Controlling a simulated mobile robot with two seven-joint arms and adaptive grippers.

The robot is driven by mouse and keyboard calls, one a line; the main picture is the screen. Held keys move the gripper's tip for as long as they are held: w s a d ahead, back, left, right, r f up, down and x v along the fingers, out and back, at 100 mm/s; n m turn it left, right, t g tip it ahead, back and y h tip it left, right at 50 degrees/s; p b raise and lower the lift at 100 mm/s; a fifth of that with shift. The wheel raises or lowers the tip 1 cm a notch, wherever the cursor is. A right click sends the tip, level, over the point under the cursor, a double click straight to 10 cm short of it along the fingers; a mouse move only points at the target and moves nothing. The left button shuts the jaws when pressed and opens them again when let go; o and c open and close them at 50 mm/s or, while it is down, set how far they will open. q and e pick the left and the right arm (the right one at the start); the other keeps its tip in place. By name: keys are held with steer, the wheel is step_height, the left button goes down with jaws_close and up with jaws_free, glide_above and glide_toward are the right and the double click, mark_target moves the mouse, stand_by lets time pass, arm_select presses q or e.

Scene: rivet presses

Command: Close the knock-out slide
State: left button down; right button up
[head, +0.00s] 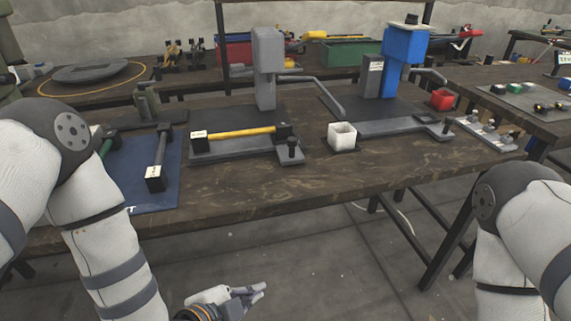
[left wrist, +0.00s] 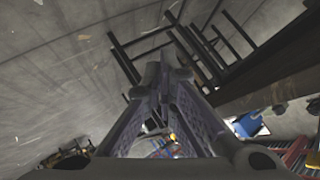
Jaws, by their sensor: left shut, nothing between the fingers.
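A grey press (head: 268,70) stands on the wooden table, with a yellow bar (head: 240,132) across its base. A flat grey slide plate with a black knob (head: 291,148) sticks out at the right end of that base. A blue press (head: 404,50) stands further right; its grey bar (head: 385,127) ends in a similar plate with a black knob (head: 447,126). No label that I can read tells which one is the knock-out slide. My left gripper (head: 262,289) is shut and empty, below and in front of the table edge, apart from both presses. Its fingers fill the middle of the left wrist view (left wrist: 160,85). My right gripper is out of view.
A blue mat (head: 150,190) with a black-ended bar lies at the left. The table's front strip is mostly clear.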

arm_select(q)
steer(key=w+d+r+m+t+h, duration=0.35)
steer(key=w+r+m+t, duration=0.45)
steer(key=w+r, duration=0.6)
steer(key=shift+m+g+y, duration=0.25)
steer(key=shift+m+g, duration=0.05)
steer(key=shift+g, duration=0.3)
steer(key=x, duration=0.2)
steer(key=b+x, duration=0.1)
steer(key=x, duration=0.2)
steer(key=d+r+b+x, duration=0.1)
steer(key=x, duration=0.2)
steer(key=shift+s+d+r, duration=0.1)
steer(key=shift+d, duration=0.05)
steer(key=w, duration=0.2)
steer(key=shift+w+a, duration=0.3)
steer(key=shift+a, duration=0.05)
steer(key=shift+w+a+r+b, duration=0.2)
steer(key=shift+w+b, duration=0.1)
steer(key=shift+w, duration=0.25)
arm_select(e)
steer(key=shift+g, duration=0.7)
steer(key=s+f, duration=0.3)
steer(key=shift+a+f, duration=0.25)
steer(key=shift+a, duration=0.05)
arm_select(q)
steer(key=shift+w, duration=0.15)
